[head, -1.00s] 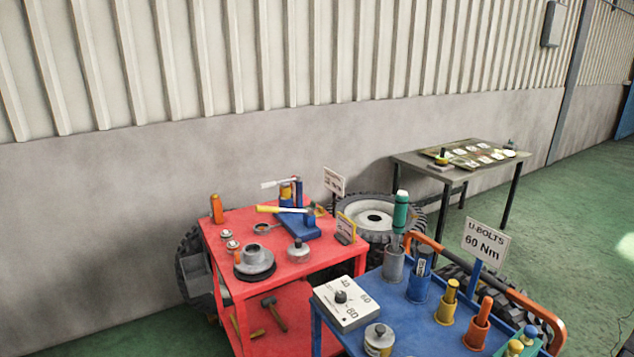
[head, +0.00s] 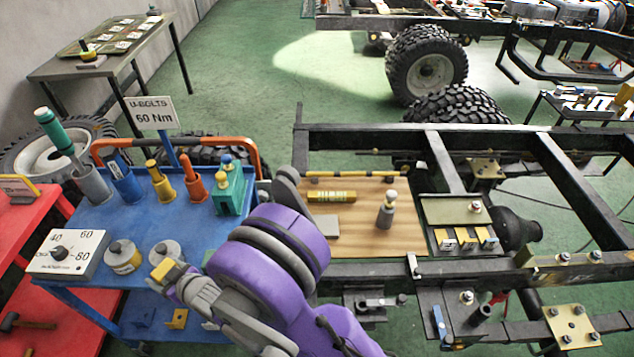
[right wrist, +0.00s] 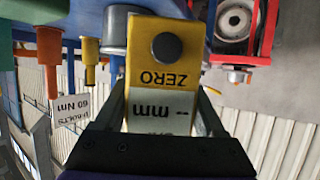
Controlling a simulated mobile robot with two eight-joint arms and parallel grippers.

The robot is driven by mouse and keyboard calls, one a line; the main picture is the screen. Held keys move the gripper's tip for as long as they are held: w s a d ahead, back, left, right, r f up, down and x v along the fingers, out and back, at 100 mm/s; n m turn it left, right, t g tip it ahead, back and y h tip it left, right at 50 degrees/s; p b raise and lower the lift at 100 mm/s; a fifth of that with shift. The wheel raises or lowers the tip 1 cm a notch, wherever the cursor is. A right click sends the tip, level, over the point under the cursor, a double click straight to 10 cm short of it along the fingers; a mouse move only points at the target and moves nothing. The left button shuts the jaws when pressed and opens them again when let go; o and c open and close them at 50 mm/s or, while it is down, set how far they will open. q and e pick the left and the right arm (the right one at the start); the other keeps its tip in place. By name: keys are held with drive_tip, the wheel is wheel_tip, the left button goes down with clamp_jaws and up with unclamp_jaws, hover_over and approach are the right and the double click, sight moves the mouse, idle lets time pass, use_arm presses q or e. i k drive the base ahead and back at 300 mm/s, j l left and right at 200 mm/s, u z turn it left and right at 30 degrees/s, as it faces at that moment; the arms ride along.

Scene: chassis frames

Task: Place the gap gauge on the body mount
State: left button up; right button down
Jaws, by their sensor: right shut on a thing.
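My right gripper (head: 178,280) is shut on the gap gauge (head: 164,269), which shows as a small yellow block at the fingertips above the blue cart. In the right wrist view the gauge (right wrist: 163,75) fills the space between the fingers, with a yellow face marked ZERO, a dark round button and a pale mm display. On the black chassis frame are plates with bolts: a beige one (head: 450,210), a yellowish one (head: 483,168) and another at lower right (head: 572,324). I cannot tell which is the body mount. My left gripper is not in view.
The blue cart (head: 95,228) carries coloured tools in holders, a dial box (head: 66,254) and two round tins. A wooden board (head: 350,238) on the frame holds a yellow bar (head: 332,196) and a grey bottle-like tool (head: 386,209). Frame rails (head: 440,162) have open gaps.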

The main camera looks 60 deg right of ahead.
sight(441, 210)
drive_tip(key=k+l+z, duration=0.1)
drive_tip(key=k+l, duration=0.45)
drive_tip(key=l+z, duration=0.1)
drive_tip(key=z, duration=0.85)
drive_tip(key=l+z, duration=0.15)
drive_tip(key=z, duration=0.35)
